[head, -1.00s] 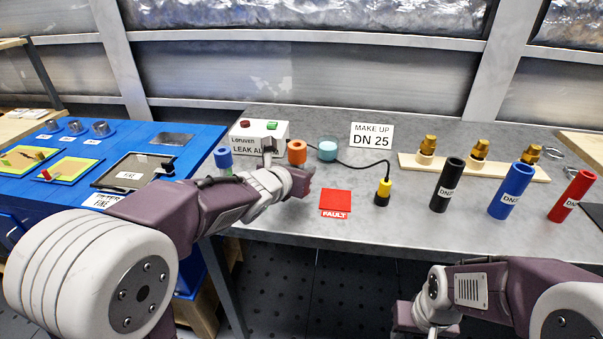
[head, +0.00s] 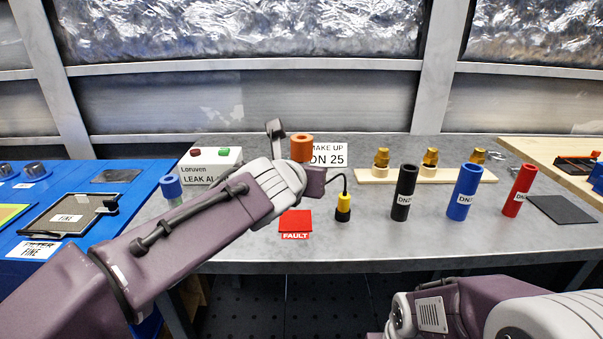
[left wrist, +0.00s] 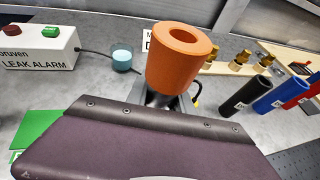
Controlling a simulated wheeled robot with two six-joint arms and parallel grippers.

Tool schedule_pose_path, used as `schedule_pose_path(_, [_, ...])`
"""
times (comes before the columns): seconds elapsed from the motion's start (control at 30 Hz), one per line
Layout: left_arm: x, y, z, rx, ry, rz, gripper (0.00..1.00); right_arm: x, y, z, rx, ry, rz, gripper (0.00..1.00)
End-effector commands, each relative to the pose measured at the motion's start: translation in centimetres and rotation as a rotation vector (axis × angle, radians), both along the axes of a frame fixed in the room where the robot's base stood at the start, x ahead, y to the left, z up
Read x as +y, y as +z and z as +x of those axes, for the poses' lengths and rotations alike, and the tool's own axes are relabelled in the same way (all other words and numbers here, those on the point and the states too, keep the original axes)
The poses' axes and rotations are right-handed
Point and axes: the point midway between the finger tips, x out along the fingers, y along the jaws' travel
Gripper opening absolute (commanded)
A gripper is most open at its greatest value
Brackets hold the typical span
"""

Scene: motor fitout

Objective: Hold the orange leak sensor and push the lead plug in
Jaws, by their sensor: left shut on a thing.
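The orange leak sensor (head: 301,148) is a hollow cylinder, held upright in my left gripper (head: 298,168). It appears raised above the bench, overlapping the DN 25 sign. It is large in the left wrist view (left wrist: 178,62), its open top showing; the fingers are mostly hidden. The lead plug (head: 343,207), yellow and black, stands on the bench to the right, apart from the sensor, with its black cable rising from the top. A bit of yellow shows behind the sensor in the left wrist view (left wrist: 196,97). My right arm is low at right; its fingers do not show.
The leak alarm box (head: 212,165) stands at back left near a blue-topped cylinder (head: 170,187). Black (head: 404,195), blue (head: 464,193) and red (head: 519,190) tubes stand at right. A green pad (left wrist: 36,128) shows in the left wrist view.

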Motion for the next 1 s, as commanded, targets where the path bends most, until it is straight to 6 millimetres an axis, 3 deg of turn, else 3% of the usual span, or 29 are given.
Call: schedule_pose_path(1.0, [5.5,0.3,2.1,0.000,0.001,-0.001,0.00,0.0,5.8,0.0,0.000,0.000,0.000,0.36])
